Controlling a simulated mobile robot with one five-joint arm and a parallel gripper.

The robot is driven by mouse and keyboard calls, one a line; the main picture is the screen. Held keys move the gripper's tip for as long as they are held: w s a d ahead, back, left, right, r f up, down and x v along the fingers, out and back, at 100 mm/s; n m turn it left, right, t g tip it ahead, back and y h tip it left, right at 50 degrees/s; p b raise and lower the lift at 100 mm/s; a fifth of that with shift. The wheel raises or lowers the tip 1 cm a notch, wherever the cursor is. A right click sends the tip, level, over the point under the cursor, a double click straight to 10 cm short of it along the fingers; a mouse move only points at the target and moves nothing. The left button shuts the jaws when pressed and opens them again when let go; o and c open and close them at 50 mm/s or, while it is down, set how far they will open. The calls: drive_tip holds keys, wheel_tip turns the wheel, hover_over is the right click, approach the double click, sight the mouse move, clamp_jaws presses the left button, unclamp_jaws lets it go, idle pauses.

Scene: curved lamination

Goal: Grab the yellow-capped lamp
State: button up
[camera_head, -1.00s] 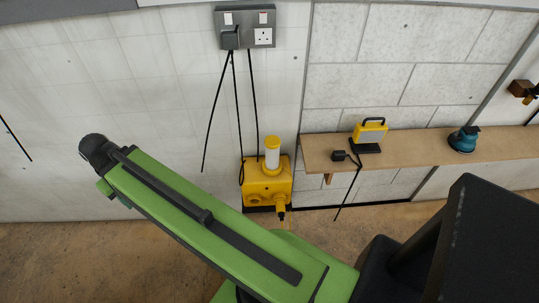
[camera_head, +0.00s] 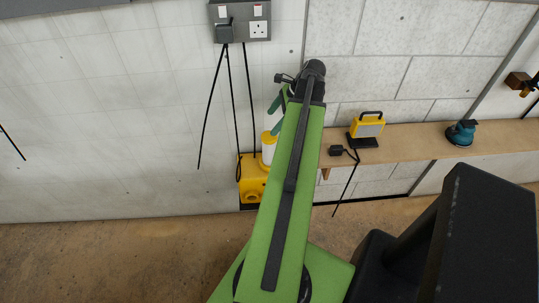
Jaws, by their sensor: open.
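The yellow-capped lamp (camera_head: 268,152) is a white upright cylinder on top of a yellow box (camera_head: 251,178) by the wall. My green arm covers its right side in the picture, and its cap is mostly hidden. My gripper (camera_head: 273,117) shows at the far end of the arm, with green fingers apart and nothing seen between them. It appears just above the lamp in the picture. I cannot tell how far apart they are in depth.
A wooden shelf (camera_head: 410,142) on the right carries a yellow work light (camera_head: 367,126) and a teal sander (camera_head: 462,133). A socket panel (camera_head: 240,20) with hanging black cables is on the wall above. The floor at left is clear.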

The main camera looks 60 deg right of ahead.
drive_tip(key=s+d+m, duration=0.3)
drive_tip(key=s, duration=0.2)
drive_tip(key=b, duration=1)
hover_over(269, 151)
drive_tip(key=d, duration=0.4)
drive_tip(key=shift+t, duration=0.4)
wheel_tip(269, 151, down, 10)
drive_tip(key=shift+a+r, duration=0.1)
drive_tip(key=shift+r, duration=0.15)
drive_tip(key=shift+w+a+f, duration=0.1)
drive_tip(key=shift+w+f, duration=0.1)
drive_tip(key=shift+w, duration=0.1)
drive_tip(key=b+x, duration=0.4)
drive_tip(key=shift+s+a+f+b, duration=0.2)
drive_tip(key=shift+a+f+b, duration=0.15)
drive_tip(key=shift+f, duration=0.15)
drive_tip(key=shift+w+f, duration=0.25)
drive_tip(key=shift+w, duration=0.05)
drive_tip(key=shift+r, duration=0.2)
clamp_jaws()
